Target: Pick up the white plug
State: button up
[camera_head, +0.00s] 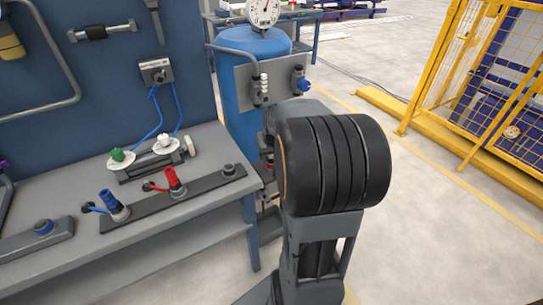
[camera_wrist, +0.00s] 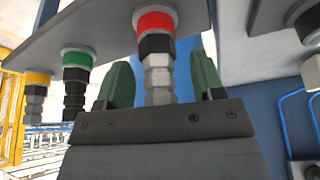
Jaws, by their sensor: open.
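In the head view, a white plug (camera_head: 165,141) sits on a small dark stand on the grey bench, with a blue hose rising from it. A green plug (camera_head: 118,154) stands to its left. My gripper (camera_wrist: 163,82) shows in the wrist view, with two green fingers apart. The grey tip of a red-collared fitting (camera_wrist: 156,60) shows between the fingers; I cannot tell whether they touch it. The white plug cannot be made out in the wrist view. In the head view my arm hides the gripper.
In the wrist view, a green-collared fitting (camera_wrist: 76,75) and a yellow-collared fitting (camera_wrist: 36,95) hang left of the fingers. In the head view, a blue tank (camera_head: 240,55) with a grey panel (camera_head: 280,80) stands behind my arm. Blue and red fittings (camera_head: 172,183) stand on the bench front.

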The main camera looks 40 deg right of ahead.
jog(key=shift+w+f, duration=0.15)
jog(key=shift+f, duration=0.15)
grip_shut()
dwell(0.5)
